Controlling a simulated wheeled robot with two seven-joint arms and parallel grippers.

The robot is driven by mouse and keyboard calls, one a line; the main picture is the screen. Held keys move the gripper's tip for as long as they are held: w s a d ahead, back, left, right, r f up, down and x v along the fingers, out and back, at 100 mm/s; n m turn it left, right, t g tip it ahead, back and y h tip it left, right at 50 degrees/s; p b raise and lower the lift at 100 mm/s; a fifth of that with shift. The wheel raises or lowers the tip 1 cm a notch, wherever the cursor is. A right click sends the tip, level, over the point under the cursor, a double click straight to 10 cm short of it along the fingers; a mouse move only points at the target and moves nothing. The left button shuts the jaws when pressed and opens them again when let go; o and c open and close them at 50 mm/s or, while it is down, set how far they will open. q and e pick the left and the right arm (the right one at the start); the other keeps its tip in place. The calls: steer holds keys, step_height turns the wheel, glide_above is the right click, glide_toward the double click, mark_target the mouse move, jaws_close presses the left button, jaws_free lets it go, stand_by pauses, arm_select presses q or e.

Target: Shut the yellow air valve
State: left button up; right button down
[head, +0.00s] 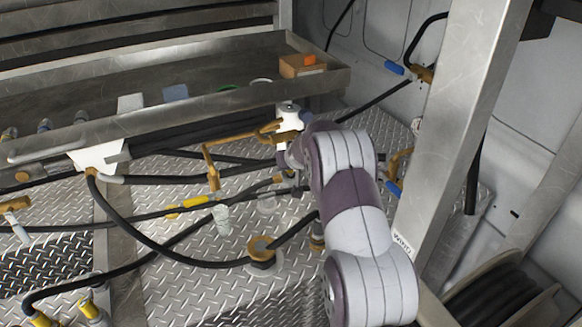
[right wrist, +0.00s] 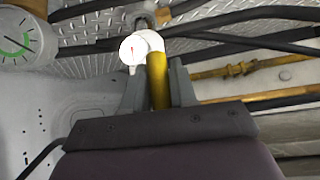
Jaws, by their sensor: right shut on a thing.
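In the right wrist view a yellow valve handle (right wrist: 159,82) stands between the two grey fingers of my right gripper (right wrist: 157,76), which is shut on it. A bright white round fitting (right wrist: 142,46) with a small red mark sits at the handle's far end. In the head view my right arm reaches from the lower right toward the brass pipework under the metal tray, and the gripper fingers are mostly hidden there. Another yellow lever (head: 188,205) lies roughly level on the piping, left of my arm and apart from it. My left gripper is not in view.
Black hoses (head: 150,240) cross the diamond-plate floor. A metal tray (head: 190,107) is above the pipework. A steel post (head: 455,130) and a hose reel (head: 500,295) stand right of my arm. A round gauge (right wrist: 22,35) shows at the wrist view's left.

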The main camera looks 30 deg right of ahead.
stand_by(0.3)
steer(key=c, duration=1)
jaws_free()
steer(key=shift+s+a+r, duration=0.15)
steer(key=shift+s+r, duration=0.2)
steer(key=shift+r, duration=0.05)
steer(key=b+v, duration=0.1)
steer(key=v, duration=1)
steer(key=shift+s+r+b, duration=0.2)
steer(key=shift+b, duration=0.1)
steer(key=shift+a, duration=0.1)
